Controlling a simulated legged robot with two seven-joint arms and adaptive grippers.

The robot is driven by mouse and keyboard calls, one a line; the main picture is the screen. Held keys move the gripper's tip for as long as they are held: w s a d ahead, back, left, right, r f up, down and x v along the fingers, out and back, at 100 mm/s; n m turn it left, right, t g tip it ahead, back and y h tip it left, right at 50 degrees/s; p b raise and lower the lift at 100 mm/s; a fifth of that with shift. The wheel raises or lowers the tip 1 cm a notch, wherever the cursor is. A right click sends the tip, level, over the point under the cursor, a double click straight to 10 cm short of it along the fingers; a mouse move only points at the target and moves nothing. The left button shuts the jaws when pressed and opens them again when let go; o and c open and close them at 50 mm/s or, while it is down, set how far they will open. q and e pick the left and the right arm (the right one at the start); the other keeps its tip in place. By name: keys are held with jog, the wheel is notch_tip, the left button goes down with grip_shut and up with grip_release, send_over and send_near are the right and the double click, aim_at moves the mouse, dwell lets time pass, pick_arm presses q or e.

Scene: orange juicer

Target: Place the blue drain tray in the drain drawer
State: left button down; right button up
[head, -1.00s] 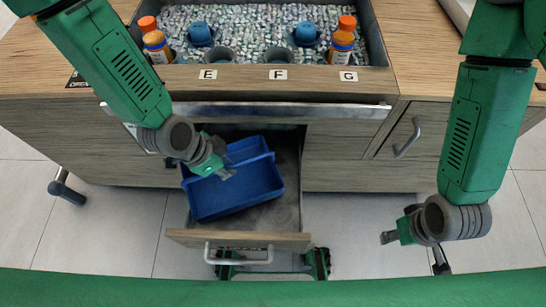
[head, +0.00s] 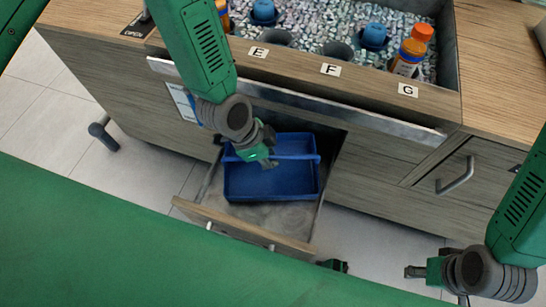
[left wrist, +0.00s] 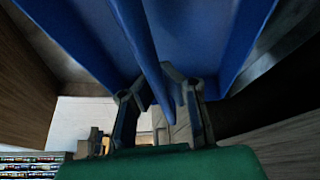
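The blue drain tray (head: 290,185) is over the pulled-out drain drawer (head: 240,234), within its outline and turned at an angle to its front. A bar crosses the tray's top. My left gripper (head: 268,163) is at that bar. In the left wrist view, the tray (left wrist: 225,30) fills the top, and my left gripper's fingertips (left wrist: 156,78) close in on both sides of the bar. I cannot tell whether the tray rests on the drawer floor. My right gripper (head: 413,272) is at the lower right, away from the tray; its finger opening is unclear.
The wooden counter (head: 390,112) stands above the drawer, with a metal strip (head: 310,108) along its front edge. A cabinet handle (head: 457,176) sticks out on the right. An orange-capped bottle (head: 412,50) stands in the sunken bed on top. Floor (head: 370,240) is clear right of the drawer.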

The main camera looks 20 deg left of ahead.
pick_arm(q)
jog(key=c, duration=2.2)
grip_release()
jog(key=shift+a+f, duration=0.15)
jog(key=shift+a, duration=0.05)
jog(key=o, duration=0.5)
jog(key=shift+a, duration=0.1)
jog(key=shift+d+r, duration=0.2)
jog(key=shift+d, duration=0.1)
jog(key=shift+r, duration=0.35)
jog(key=p+v, duration=0.1)
jog(key=v, duration=0.2)
jog(key=p+v, duration=0.1)
jog(key=v, duration=0.2)
jog(key=p+v, duration=0.1)
jog(key=v, duration=0.3)
jog(key=shift+a+f, duration=0.15)
jog(key=shift+a, duration=0.15)
jog(key=shift+a+r+p, duration=0.1)
jog(key=shift+r+p, duration=0.3)
jog(key=shift+r, duration=0.2)
jog(key=shift+s+r, duration=0.1)
pick_arm(e)
notch_tip(320, 180, up, 4)
jog(key=shift+a, duration=0.1)
pick_arm(q)
jog(key=shift+a, duration=0.1)
pick_arm(e)
jog(key=shift+a, duration=0.1)
